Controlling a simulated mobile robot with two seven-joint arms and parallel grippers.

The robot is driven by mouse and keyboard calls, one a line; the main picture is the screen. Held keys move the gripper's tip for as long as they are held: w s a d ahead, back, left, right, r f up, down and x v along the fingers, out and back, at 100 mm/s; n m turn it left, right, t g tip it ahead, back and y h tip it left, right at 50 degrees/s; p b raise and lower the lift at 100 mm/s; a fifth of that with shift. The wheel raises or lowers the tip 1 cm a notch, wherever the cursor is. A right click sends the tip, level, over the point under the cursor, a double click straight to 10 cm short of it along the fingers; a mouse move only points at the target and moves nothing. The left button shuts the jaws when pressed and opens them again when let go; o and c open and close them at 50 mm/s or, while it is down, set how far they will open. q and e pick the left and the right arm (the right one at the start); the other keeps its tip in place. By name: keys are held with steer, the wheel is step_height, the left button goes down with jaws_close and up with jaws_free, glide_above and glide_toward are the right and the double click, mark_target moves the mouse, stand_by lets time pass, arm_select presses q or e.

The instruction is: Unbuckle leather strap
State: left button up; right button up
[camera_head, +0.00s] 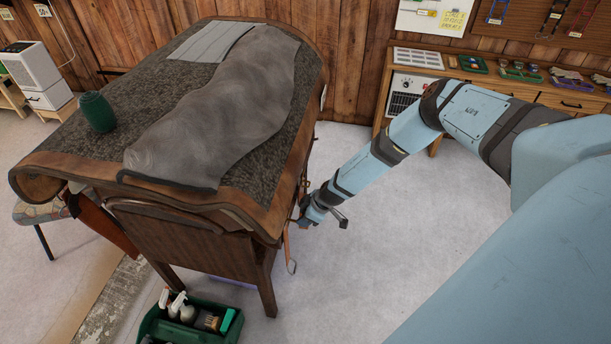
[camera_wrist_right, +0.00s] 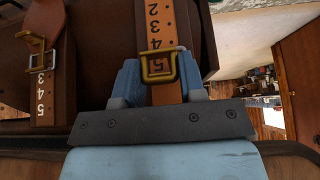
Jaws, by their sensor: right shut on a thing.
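A tan leather strap (camera_wrist_right: 155,25) with numbers and punched holes runs down the dark leather in the right wrist view. A brass buckle (camera_wrist_right: 158,66) sits on it. My right gripper (camera_wrist_right: 159,82) has its two blue fingers on either side of this strap at the buckle, shut on the strap. In the head view my right gripper (camera_head: 304,210) is at the right side of the brown saddle stand, and a thin strap end (camera_head: 291,256) hangs below it. A second numbered strap (camera_wrist_right: 42,100) with its own buckle (camera_wrist_right: 41,62) is to the left. My left gripper is out of view.
A grey cloth (camera_head: 220,110) and a green jar (camera_head: 97,112) lie on top of the stand (camera_head: 185,240). A green caddy (camera_head: 160,322) with bottles stands on the floor in front. A wooden bench (camera_head: 560,95) is at the back right. The floor between is clear.

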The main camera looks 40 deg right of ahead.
steer(key=shift+w+r, duration=0.1)
stand_by(0.5)
steer(key=o, duration=0.7)
steer(key=shift+o, duration=0.7)
steer(key=v, duration=1.3)
steer(key=shift+r, duration=0.3)
